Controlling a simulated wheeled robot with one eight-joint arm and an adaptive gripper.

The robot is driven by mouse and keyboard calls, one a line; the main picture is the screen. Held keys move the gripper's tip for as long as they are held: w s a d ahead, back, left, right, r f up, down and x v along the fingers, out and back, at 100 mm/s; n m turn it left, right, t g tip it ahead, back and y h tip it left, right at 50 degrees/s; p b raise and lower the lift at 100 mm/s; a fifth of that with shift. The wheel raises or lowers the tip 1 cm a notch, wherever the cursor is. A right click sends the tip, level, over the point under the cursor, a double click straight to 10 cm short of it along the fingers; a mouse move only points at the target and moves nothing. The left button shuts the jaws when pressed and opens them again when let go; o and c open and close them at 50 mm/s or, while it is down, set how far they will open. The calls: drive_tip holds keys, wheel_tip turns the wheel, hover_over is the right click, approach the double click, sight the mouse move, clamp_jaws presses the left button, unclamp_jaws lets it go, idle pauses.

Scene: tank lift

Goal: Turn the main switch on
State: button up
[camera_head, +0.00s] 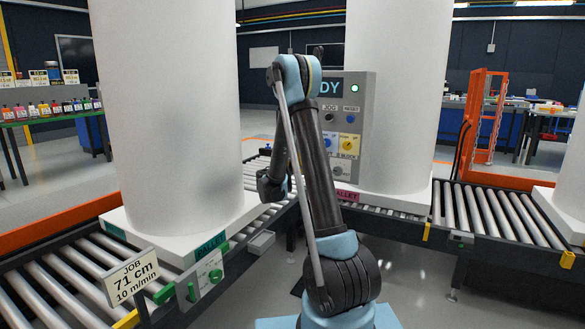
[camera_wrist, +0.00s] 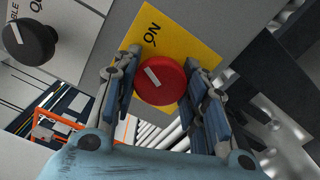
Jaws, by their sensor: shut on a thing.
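The main switch is a red round knob (camera_wrist: 168,92) on a yellow plate (camera_wrist: 190,42) in the wrist view. The word ON is printed on the plate above the knob. A short white mark on the knob is tilted, its upper end leaning left towards the top of the view. My gripper (camera_wrist: 161,66) has one finger on each side of the red knob and is shut on it. In the head view my arm stands in front of the grey control panel (camera_head: 367,110), and the red knob and my fingers are hidden there.
A black knob (camera_wrist: 28,42) sits on the grey panel at upper left in the wrist view. Roller conveyors (camera_head: 490,212) run either side of my arm, and large white cylinders (camera_head: 165,110) stand on pallets.

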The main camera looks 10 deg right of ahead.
drive_tip(key=shift+s+f+m, duration=0.1)
drive_tip(key=shift+m, duration=1.8)
drive_tip(key=o, duration=1.1)
drive_tip(key=v, duration=1.2)
drive_tip(key=shift+d, duration=0.15)
